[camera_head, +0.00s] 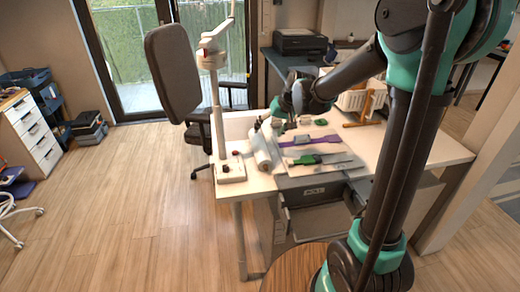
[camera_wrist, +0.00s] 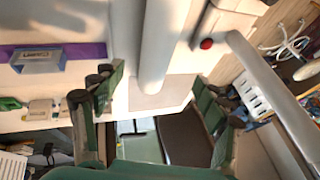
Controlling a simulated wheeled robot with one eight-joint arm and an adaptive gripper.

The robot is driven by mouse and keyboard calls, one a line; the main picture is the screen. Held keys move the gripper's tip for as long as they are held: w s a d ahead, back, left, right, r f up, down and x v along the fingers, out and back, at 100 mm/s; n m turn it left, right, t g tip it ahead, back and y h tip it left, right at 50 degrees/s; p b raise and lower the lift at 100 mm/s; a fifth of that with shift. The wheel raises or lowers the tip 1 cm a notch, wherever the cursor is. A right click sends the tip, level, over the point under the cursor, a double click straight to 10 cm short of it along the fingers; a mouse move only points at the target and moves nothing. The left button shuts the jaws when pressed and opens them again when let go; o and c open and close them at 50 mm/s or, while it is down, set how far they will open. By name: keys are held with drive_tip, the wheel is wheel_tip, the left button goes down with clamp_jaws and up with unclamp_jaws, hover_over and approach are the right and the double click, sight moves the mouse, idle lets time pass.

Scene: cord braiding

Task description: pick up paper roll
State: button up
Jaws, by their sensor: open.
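The paper roll (camera_head: 261,151) is a white cylinder lying near the left side of the white table. In the wrist view it is a pale cylinder (camera_wrist: 165,45) coming down from the top middle, with its rounded end between my fingertips. My gripper (camera_wrist: 157,80) is open, with one green finger left of the roll and the other right of it. I cannot tell whether either finger touches the roll. In the head view my gripper (camera_head: 279,112) is above the far end of the roll, partly hidden by my own arm.
A white stand with a post (camera_head: 230,170) and red button stands close left of the roll. Purple (camera_head: 309,141) and green (camera_head: 314,159) tools lie to the right. A white rack (camera_head: 362,98) stands farther back. A dark chair (camera_head: 174,75) is beyond the table's left edge.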

sight(262, 144)
drive_tip(key=x, duration=0.5)
drive_tip(key=shift+a, duration=0.1)
drive_tip(key=shift+d+x, duration=0.15)
drive_tip(key=shift+x, duration=1.15)
drive_tip(key=shift+d+x, duration=0.15)
drive_tip(key=shift+x, duration=1.15)
drive_tip(key=shift+s+f, duration=0.15)
drive_tip(key=shift+f, duration=0.05)
drive_tip(key=shift+c, duration=0.3)
drive_tip(key=c, duration=1.5)
